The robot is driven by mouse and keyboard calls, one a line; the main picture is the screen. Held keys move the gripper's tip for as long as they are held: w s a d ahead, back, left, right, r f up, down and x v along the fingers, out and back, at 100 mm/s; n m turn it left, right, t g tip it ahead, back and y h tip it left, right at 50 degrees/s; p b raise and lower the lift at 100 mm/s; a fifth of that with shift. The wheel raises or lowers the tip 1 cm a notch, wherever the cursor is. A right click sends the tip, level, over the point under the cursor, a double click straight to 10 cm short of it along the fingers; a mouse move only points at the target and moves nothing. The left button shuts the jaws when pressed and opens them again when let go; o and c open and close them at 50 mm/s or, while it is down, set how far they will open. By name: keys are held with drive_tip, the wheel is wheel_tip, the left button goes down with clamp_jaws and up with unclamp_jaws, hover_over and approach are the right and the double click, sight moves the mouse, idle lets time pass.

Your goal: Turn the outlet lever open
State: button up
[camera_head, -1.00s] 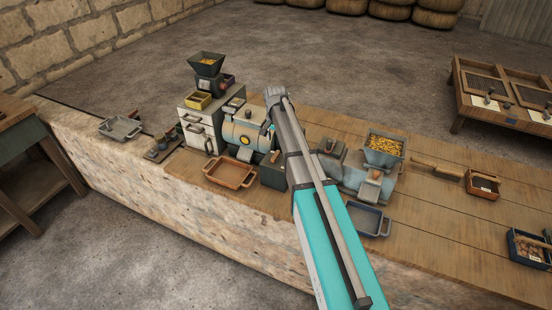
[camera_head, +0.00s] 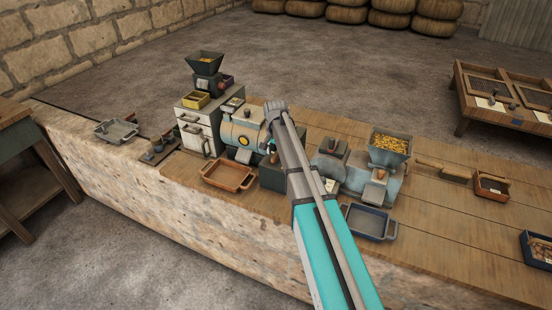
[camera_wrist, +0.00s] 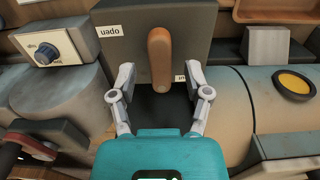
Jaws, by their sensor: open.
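The outlet lever (camera_wrist: 160,58) is a brown, rounded handle standing upright in the wrist view, on a dark grey block (camera_wrist: 205,22). A label reading "open" (camera_wrist: 108,30) is at the block's upper left; a second label (camera_wrist: 180,78) beside the lever's lower end is partly hidden. My gripper (camera_wrist: 160,70) is open and empty. Its fingers are on the left and right of the lever's lower part, with a gap on each side. In the head view a dark block (camera_head: 271,176) shows beside my arm, but my arm hides the lever and the fingers.
A cream drum (camera_head: 242,134) and a brown tray (camera_head: 229,175) stand left of my arm. A blue-grey machine with a grain hopper (camera_head: 389,147) and a blue tray (camera_head: 371,222) stand right. In the wrist view, a knob panel (camera_wrist: 55,45) is at the left.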

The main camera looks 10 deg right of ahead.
drive_tip(key=shift+f+b, duration=0.3)
drive_tip(key=shift+f, duration=0.15)
clamp_jaws()
